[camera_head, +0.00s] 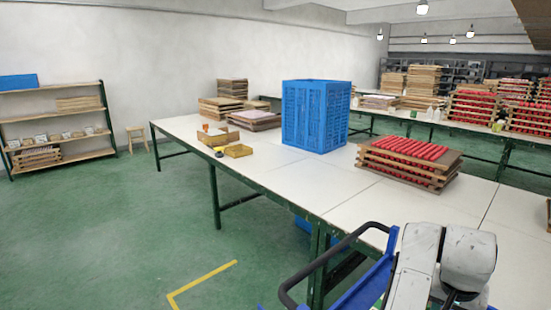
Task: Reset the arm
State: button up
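My arm (440,262) shows at the bottom right as white and grey links, folded close to the camera in front of the long table (290,178). The lower part of the arm runs out of the bottom of the picture. I see no gripper fingers, so my gripper is not in view and I cannot tell whether it holds anything.
A blue crate (315,115) and a stack of trays with red pieces (410,160) stand on the table. A black tubular handle (318,262) shows close by, left of my arm. Shelves (57,125) stand at left. Green floor (110,225) is clear.

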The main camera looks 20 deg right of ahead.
jog(key=a+f+n+t, duration=0.1)
jog(key=n, duration=0.1)
jog(key=a+f+n+t+h, duration=0.1)
jog(key=a+f+n, duration=0.1)
jog(key=a+f+n+t, duration=0.1)
jog(key=a+n, duration=0.1)
jog(key=shift+s+a+f, duration=0.15)
jog(key=shift+s+f, duration=0.05)
jog(key=shift+s, duration=0.15)
jog(key=a+f+n, duration=0.1)
jog(key=a, duration=0.1)
jog(key=s+a+f+n, duration=0.1)
jog(key=a, duration=0.1)
jog(key=a+f+n+t+y, duration=0.1)
jog(key=a, duration=0.1)
jog(key=shift+s+a+f, duration=0.2)
jog(key=shift+s+f, duration=0.05)
jog(key=shift+s, duration=0.1)
jog(key=s+a+f+n+y, duration=0.2)
jog(key=s+a, duration=0.1)
jog(key=a, duration=0.3)
jog(key=s+a+f+n+y, duration=0.1)
jog(key=s+a+f+y, duration=0.15)
jog(key=a, duration=0.35)
jog(key=s+d+f+g+h, duration=0.1)
jog(key=s+f+g, duration=0.3)
jog(key=s, duration=0.6)
notch_tip(320, 180, down, 2)
jog(key=shift+s+d, duration=0.15)
jog(key=shift+d, duration=0.3)
